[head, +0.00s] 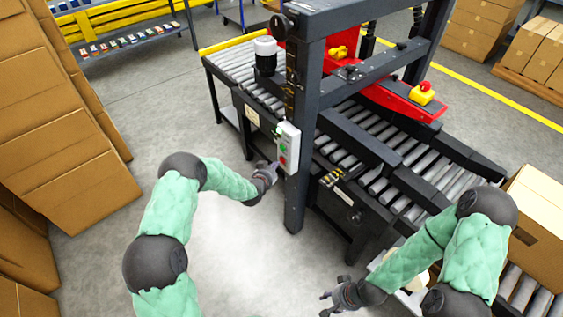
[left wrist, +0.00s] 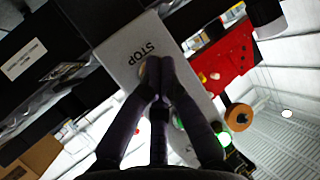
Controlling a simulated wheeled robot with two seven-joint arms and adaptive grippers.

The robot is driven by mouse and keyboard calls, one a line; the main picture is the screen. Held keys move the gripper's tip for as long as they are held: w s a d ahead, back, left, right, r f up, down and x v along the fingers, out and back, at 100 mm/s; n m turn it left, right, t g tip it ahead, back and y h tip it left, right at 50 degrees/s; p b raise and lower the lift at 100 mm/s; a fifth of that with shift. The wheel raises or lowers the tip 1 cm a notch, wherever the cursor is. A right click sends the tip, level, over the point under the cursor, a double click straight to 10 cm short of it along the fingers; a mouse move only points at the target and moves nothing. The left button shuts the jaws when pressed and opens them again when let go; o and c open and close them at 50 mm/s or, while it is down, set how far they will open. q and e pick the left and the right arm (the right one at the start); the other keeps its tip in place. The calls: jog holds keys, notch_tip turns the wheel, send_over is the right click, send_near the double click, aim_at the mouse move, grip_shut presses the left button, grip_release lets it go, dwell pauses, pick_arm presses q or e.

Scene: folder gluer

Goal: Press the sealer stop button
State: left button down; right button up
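The sealer's light grey control box (head: 288,147) is on the dark machine post, with a green button and a red button (head: 283,160) on its face. My left gripper (head: 272,169) is at the lower part of this box, close to the red button. In the left wrist view, the box face (left wrist: 127,45) carries the word STOP. My left gripper's fingertips (left wrist: 160,66) are together just below that word and cover most of the button there. Whether they touch it is unclear. My right gripper (head: 331,300) is empty, its fingers apart, low in front of the conveyor.
The sealer frame and roller conveyor (head: 400,165) fill the middle and right. A yellow box with a red button (head: 424,92) sits on the red arm. Stacked cartons (head: 70,175) stand left, and another carton (head: 540,220) is at the right. Floor between is clear.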

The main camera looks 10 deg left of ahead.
pick_arm(q)
jog(key=shift+w, duration=0.1)
dwell(0.3)
jog(key=shift+w+d+b, duration=0.25)
jog(key=shift+d+b, duration=0.05)
jog(key=shift+b, duration=0.1)
jog(key=shift+w+d, duration=0.1)
jog(key=shift+w, duration=0.1)
dwell(0.5)
jog(key=shift+s, duration=0.1)
jog(key=shift+s+a, duration=0.4)
jog(key=shift+s, duration=0.05)
jog(key=s+a, duration=0.3)
jog(key=s, duration=0.1)
jog(key=shift+s+a, duration=0.35)
jog(key=shift+a, duration=0.05)
dwell(0.4)
dwell(0.7)
